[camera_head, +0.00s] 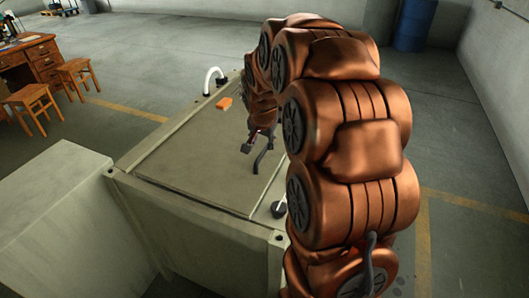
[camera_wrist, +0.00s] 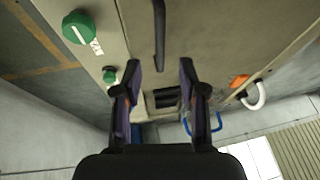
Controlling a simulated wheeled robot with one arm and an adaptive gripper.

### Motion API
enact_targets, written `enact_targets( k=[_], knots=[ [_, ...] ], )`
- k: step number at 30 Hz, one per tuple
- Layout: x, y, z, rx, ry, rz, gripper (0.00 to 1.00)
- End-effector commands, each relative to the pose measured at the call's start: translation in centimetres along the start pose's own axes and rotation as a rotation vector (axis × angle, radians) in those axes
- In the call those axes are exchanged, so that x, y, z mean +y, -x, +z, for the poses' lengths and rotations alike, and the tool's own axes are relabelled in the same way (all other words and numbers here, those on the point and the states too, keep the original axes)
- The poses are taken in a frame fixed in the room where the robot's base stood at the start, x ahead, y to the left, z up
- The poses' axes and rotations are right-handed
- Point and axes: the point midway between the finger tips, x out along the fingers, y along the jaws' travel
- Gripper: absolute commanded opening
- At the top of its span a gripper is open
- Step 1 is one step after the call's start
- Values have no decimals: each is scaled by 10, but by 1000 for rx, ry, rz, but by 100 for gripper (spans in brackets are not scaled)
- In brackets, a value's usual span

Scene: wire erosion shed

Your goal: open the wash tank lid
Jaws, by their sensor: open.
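The wash tank (camera_head: 200,215) is a large grey-green box in the middle of the head view. Its flat lid (camera_head: 195,160) lies down on top, closed. A dark bar handle (camera_head: 263,155) stands on the lid near its right side. In the wrist view the handle (camera_wrist: 159,35) is a dark bar ahead of the fingertips, lined up with the gap between them. My gripper (camera_wrist: 159,66) is open and empty. In the head view it hangs over the lid, close to the handle and partly hidden by my arm. I cannot tell whether it touches the handle.
A white bent pipe (camera_head: 212,79) and an orange item (camera_head: 224,103) are at the tank's far edge. Green knobs (camera_wrist: 78,27) show in the wrist view. Wooden stools (camera_head: 32,103) and a blue barrel (camera_head: 414,25) stand farther off.

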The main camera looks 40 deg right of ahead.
Motion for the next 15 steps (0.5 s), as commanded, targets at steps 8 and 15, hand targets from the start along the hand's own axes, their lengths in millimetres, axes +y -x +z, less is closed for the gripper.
enact_targets(
  k=[8, 15],
  knots=[
    [2, -14, -16, 22, -47, -6, 41],
    [1, -30, -16, 20, -46, -6, 41]
  ],
)
